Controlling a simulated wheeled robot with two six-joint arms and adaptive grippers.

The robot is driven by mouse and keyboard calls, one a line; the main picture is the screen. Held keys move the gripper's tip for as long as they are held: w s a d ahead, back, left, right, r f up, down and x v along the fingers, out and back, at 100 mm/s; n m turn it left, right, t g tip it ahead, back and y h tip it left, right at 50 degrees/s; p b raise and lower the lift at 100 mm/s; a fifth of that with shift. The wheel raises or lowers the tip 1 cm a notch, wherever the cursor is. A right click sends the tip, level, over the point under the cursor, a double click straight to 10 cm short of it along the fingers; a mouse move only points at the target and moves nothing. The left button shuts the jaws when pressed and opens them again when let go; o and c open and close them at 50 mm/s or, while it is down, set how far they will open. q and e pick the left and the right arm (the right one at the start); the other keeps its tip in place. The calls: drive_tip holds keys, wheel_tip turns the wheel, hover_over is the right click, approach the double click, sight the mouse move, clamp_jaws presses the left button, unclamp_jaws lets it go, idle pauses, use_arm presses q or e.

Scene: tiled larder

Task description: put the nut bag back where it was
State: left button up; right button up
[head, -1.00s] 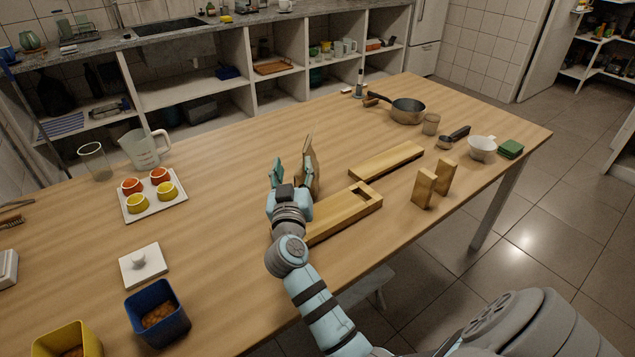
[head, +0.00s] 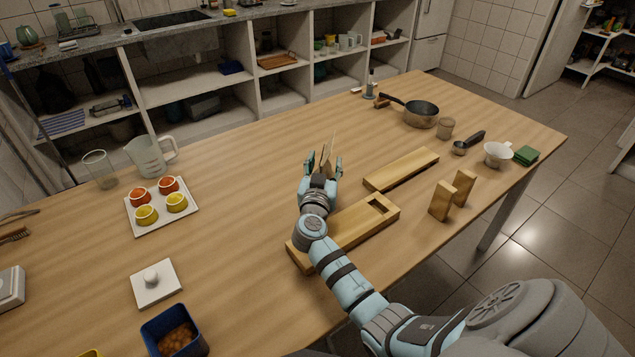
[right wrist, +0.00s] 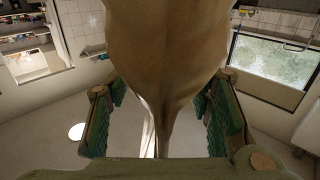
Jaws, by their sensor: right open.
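The nut bag (head: 328,150) is a brown, thin-looking upright bag near the middle of the table. It fills the upper middle of the right wrist view (right wrist: 165,45) and narrows downward. My right gripper (head: 324,168) is open, with the bag between its fingers. In the right wrist view the green-padded fingers (right wrist: 165,112) stand on either side of the bag's narrow part, with gaps visible there. The bag's base is hidden by the gripper in the head view, so I cannot tell whether it rests on the table. My left gripper is not in view.
A wooden piece with a square hole (head: 352,228) lies under my right forearm. A plank (head: 401,169) and two upright blocks (head: 441,200) are to the right. A white tray (head: 161,222) with several cups and a blue container (head: 152,335) are left. Table behind the bag is clear.

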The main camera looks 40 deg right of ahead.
drive_tip(key=shift+s+a+r, duration=0.2)
drive_tip(key=shift+a+r, duration=0.05)
drive_tip(key=shift+a, duration=0.1)
drive_tip(key=c, duration=0.7)
drive_tip(key=shift+w+a, duration=0.1)
clamp_jaws()
